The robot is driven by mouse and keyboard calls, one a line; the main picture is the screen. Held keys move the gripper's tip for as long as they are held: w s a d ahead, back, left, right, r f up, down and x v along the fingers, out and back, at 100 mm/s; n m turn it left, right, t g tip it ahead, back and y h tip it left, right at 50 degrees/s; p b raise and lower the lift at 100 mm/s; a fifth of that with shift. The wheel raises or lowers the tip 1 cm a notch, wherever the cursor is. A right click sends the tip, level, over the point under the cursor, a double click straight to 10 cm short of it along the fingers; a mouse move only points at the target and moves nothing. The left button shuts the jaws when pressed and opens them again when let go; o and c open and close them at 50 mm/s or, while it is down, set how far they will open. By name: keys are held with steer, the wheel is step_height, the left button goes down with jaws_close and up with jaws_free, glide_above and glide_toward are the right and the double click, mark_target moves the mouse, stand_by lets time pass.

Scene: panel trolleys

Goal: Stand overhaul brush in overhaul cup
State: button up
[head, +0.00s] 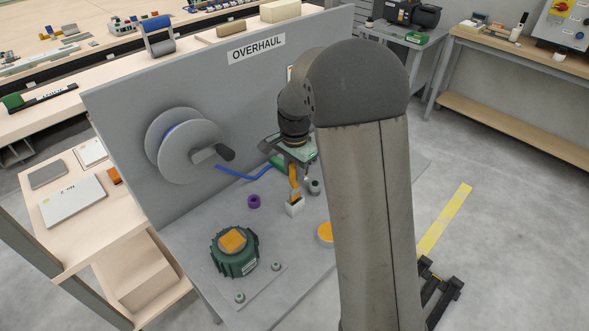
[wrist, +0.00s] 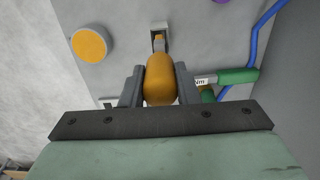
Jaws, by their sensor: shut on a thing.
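The brush has an orange handle (head: 294,175), held upright or nearly so. My gripper (wrist: 160,88) is shut on this handle, with a dark finger on each side of it in the wrist view. In the head view my gripper (head: 293,160) is above the bench, partly hidden by my arm. At the handle's lower end is a pale, square-sided piece (head: 295,207); it also shows in the wrist view (wrist: 159,27). I cannot tell whether it is the brush's head or the cup around it, nor whether it touches the bench.
A round orange-topped piece (head: 325,232) and a small grey cylinder (head: 315,187) are near the brush. A purple ring (head: 254,201), green housing (head: 234,252) and blue hose (head: 240,175) are to the left. The grey panel (head: 130,125) with a reel (head: 175,140) stands behind.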

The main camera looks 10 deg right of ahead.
mark_target(295, 185)
steer(key=shift+f+b, duration=1.9)
steer(key=shift+f, duration=1)
steer(key=o, duration=1.1)
steer(key=shift+c, duration=0.2)
steer(key=shift+r, duration=0.1)
step_height(295, 185, up, 17)
steer(key=shift+r+b, duration=0.2)
steer(key=shift+b, duration=0.15)
steer(key=s+f+n, duration=0.3)
steer(key=s+n, duration=0.1)
steer(key=s, duration=0.5)
steer(key=s+f+n, duration=0.3)
steer(key=s+n, duration=0.1)
steer(key=s, duration=0.6)
steer(key=s+f+n, duration=0.4)
steer(key=s, duration=0.5)
steer(key=shift+s+a, duration=0.2)
steer(key=shift+a, duration=0.15)
